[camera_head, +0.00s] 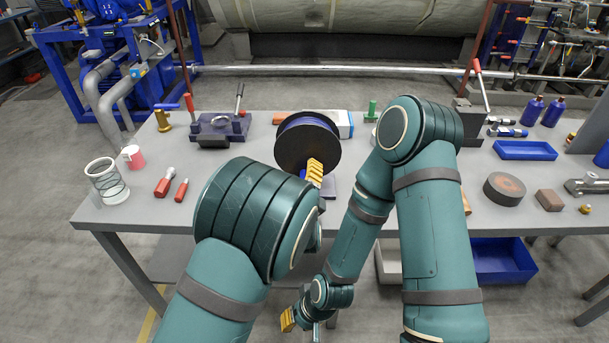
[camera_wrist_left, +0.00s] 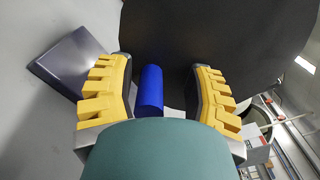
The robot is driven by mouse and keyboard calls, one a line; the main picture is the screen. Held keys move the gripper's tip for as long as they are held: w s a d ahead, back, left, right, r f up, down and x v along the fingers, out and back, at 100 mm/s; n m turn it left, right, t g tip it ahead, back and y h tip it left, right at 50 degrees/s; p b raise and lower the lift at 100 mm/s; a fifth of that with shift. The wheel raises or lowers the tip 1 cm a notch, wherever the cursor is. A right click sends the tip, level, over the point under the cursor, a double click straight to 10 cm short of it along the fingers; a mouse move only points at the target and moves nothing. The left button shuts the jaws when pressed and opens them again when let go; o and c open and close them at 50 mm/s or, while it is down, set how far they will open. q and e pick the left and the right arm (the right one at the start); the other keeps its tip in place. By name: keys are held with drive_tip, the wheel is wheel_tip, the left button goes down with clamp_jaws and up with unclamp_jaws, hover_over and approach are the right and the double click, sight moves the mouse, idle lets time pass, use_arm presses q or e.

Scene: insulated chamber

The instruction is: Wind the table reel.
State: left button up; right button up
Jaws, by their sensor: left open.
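The table reel (camera_head: 296,150) stands upright near the middle of the table, a dark round disc with a blue rim behind it. A grey-purple base shows below it (camera_head: 329,188). My left gripper (camera_head: 315,172) is in front of the disc's lower right. In the left wrist view the dark disc (camera_wrist_left: 215,35) fills the top, and a blue cylindrical handle (camera_wrist_left: 151,88) lies between my open yellow fingers, with gaps at its sides. My right gripper (camera_head: 288,320) hangs low, in front of the table edge; its opening cannot be made out.
Right are a blue tray (camera_head: 525,150) and a dark round block (camera_head: 504,188). My right arm crosses the table's right half.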

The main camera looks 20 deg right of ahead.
sight(305, 140)
use_arm(q)
wheel_tip(305, 140, up, 10)
drive_tip(key=shift+f, duration=0.15)
drive_tip(key=shift+f, duration=0.15)
idle(0.5)
